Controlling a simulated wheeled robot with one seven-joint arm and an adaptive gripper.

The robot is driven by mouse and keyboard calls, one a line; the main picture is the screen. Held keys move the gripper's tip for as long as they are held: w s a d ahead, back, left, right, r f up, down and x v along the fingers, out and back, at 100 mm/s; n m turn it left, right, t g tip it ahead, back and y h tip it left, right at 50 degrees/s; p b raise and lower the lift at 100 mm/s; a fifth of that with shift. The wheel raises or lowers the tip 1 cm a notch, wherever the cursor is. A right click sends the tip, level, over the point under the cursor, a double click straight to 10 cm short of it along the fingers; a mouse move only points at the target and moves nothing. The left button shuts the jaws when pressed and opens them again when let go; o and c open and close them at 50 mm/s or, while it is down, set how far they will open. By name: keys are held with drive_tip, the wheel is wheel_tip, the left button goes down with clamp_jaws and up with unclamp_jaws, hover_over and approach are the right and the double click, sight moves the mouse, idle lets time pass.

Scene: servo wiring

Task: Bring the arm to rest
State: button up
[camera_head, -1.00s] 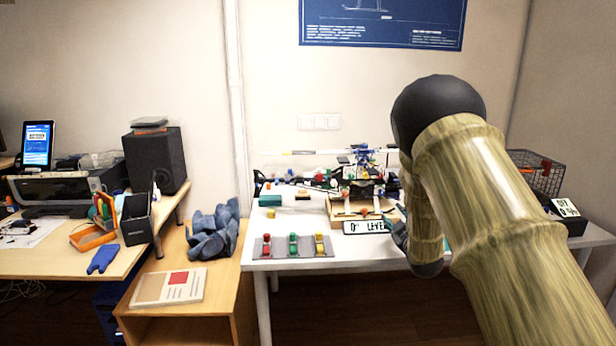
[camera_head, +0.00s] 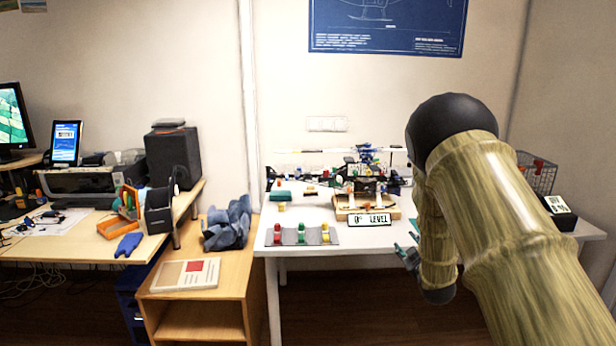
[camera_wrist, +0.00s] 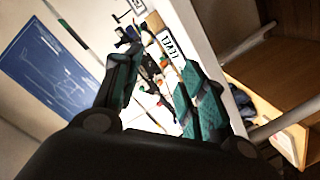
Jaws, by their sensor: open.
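My arm, with a bamboo-like surface and a black joint, reaches in from the right of the head view. My gripper (camera_head: 408,254) is at the front edge of the white table (camera_head: 290,250), partly hidden by my own arm. In the wrist view my gripper (camera_wrist: 160,92) shows two teal-padded fingers spread apart with nothing between them. Beyond the fingers lie the white table and the sign reading "LEVEL" (camera_wrist: 170,47).
The model helicopter (camera_head: 365,170) stands at the back of the white table. A grey strip with red, green and yellow pieces (camera_head: 301,236) lies at its front left. A wire basket (camera_head: 538,175) is at right. A wooden side table (camera_head: 215,265) stands at left.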

drive_tip(key=s+a+f+m+g+h+p, duration=0.15)
drive_tip(key=s+f+m+g+p, duration=0.5)
drive_tip(key=s+f, duration=1.85)
drive_tip(key=s+a+g, duration=0.2)
drive_tip(key=s+g, duration=0.1)
drive_tip(key=s, duration=0.9)
drive_tip(key=s+a+f+m+g+y+p, duration=0.1)
drive_tip(key=s+a+g, duration=0.2)
drive_tip(key=s, duration=1)
drive_tip(key=s+a+f+m+g+p, duration=0.1)
drive_tip(key=s+g, duration=0.3)
drive_tip(key=s, duration=0.9)
drive_tip(key=shift+s+a+f, duration=0.25)
drive_tip(key=shift+a, duration=0.55)
